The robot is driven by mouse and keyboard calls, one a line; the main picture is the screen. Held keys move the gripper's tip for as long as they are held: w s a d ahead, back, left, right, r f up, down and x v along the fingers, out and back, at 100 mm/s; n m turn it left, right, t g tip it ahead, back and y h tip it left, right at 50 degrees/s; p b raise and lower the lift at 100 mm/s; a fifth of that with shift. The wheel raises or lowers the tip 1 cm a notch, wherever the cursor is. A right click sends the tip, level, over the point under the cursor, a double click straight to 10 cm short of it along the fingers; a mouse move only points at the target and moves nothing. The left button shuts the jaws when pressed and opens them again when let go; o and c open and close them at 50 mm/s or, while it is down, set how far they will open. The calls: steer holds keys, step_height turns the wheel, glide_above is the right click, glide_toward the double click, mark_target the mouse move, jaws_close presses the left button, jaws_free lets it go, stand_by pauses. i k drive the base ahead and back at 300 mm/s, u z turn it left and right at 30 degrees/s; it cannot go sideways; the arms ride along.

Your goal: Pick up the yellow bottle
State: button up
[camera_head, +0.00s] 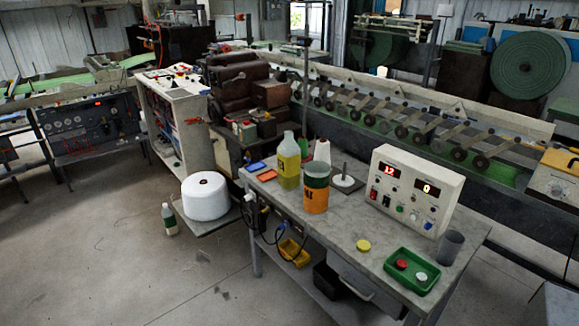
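A yellow bottle (289,168) stands upright on the grey worktable (345,237), near its far left part. Its upper part is pale and clear, and its lower body is yellow with a label. An orange can (316,199) with a dark green upper band stands just to its right and nearer to the camera. From here the can sits close beside the bottle, and I cannot tell whether they touch. My gripper is not in view.
A white roll (205,195) sits left. Another bottle (169,219) stands on the floor. The left foreground floor is clear.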

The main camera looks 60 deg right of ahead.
mark_target(288, 151)
steer(key=u, duration=0.05)
steer(key=i, duration=1)
steer(key=z, duration=0.05)
